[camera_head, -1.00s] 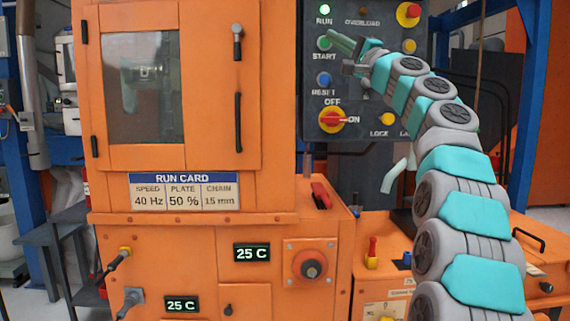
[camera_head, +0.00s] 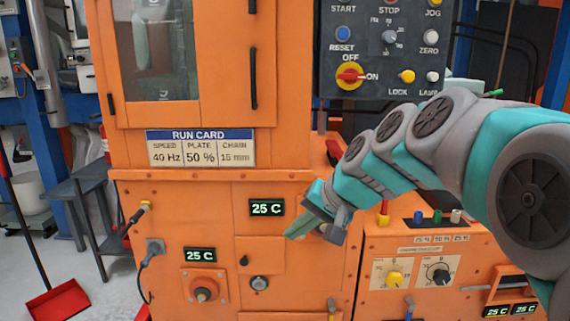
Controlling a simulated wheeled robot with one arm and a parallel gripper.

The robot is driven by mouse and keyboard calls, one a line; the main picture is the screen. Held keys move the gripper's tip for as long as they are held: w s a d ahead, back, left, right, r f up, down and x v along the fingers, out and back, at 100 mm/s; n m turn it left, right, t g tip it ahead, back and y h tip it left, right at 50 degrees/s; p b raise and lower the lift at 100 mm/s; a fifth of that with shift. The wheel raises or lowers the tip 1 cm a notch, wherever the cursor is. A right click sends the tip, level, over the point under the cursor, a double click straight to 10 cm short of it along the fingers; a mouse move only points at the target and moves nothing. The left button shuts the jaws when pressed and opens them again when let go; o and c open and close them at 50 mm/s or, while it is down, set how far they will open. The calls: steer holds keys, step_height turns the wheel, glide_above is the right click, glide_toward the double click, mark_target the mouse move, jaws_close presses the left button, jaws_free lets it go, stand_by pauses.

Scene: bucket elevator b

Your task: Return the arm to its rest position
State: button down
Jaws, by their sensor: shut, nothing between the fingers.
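My gripper (camera_head: 312,228) is shut and empty. It is at the end of my grey and teal arm, which comes in from the right and points left and down. The gripper shows in front of the orange machine's lower front (camera_head: 285,270), right of the upper 25 C display (camera_head: 267,207). I cannot tell how far it is from the machine. The arm hides part of the orange panel box on the right.
The dark control panel (camera_head: 395,50) with its red OFF/ON switch (camera_head: 350,76) stands above the arm. A small panel with knobs (camera_head: 420,270) is below it.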

steer(key=s+d+f+n+g+h, duration=0.1)
steer(key=s+d+f, duration=0.3)
steer(key=s, duration=0.6)
steer(key=s+d+f+n+g+h, duration=0.1)
steer(key=s+d+f+g+h, duration=0.2)
steer(key=s+f, duration=0.5)
steer(key=s+d+f+n+g+h, duration=0.1)
steer(key=s+d+f, duration=0.5)
steer(key=s, duration=0.6)
steer(key=shift+f+g+h+p, duration=0.25)
steer(key=shift+g+h+p, duration=0.15)
steer(key=shift+g+h, duration=0.45)
